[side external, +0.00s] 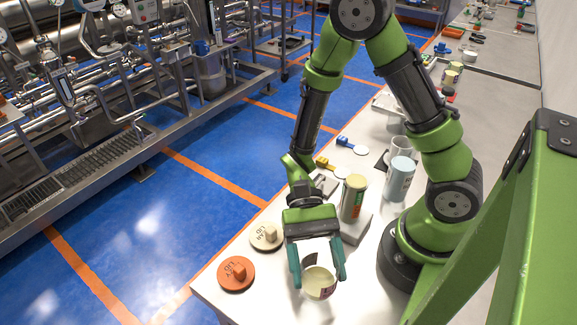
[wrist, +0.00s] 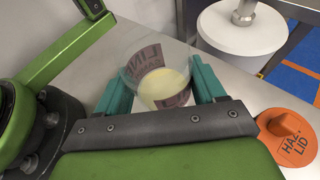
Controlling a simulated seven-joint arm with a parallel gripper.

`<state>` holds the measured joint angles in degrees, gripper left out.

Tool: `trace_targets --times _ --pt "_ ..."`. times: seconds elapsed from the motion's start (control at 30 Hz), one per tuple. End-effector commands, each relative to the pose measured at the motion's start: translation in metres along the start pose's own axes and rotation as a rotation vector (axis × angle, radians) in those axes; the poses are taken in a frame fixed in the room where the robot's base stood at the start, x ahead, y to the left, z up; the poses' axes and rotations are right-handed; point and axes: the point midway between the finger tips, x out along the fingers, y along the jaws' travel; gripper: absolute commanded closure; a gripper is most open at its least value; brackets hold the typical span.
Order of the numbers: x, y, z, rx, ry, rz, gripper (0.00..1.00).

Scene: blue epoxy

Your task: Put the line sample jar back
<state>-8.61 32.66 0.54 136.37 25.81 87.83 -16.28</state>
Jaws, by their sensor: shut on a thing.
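The line sample jar is a clear jar with pale yellow contents and a printed label. In the side external view, the jar (side external: 320,284) is near the table's front end, between the teal fingers of my gripper (side external: 317,268). In the wrist view, the jar (wrist: 163,78) sits between both fingertips of my gripper (wrist: 163,92), with part of its label readable. My gripper is shut on the jar. I cannot tell whether its base touches the table.
An orange lid (side external: 236,274) and a cream lid (side external: 266,236) lie left of the jar. A canister (side external: 353,198) with a yellowish top stands behind my gripper, and a pale blue canister (side external: 399,178) farther back. In the wrist view, a white drum (wrist: 241,28) stands past the table edge.

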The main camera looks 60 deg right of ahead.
Motion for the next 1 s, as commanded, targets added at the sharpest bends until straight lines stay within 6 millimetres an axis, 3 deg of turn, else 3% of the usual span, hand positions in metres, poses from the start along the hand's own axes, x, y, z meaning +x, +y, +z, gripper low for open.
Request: trace_targets --times 0.23,0.6,0.63,0.8,1.0 --pt "0.013 0.000 -0.029 0.002 -0.002 0.003 0.71" --pt "0.014 0.000 -0.033 0.000 -0.001 0.001 0.71" --pt "0.014 0.000 -0.033 -0.001 0.000 0.001 0.28" --pt "0.014 0.000 -0.033 -0.001 0.000 0.001 0.05" --pt "0.014 0.000 -0.033 -0.001 0.000 0.001 0.05"
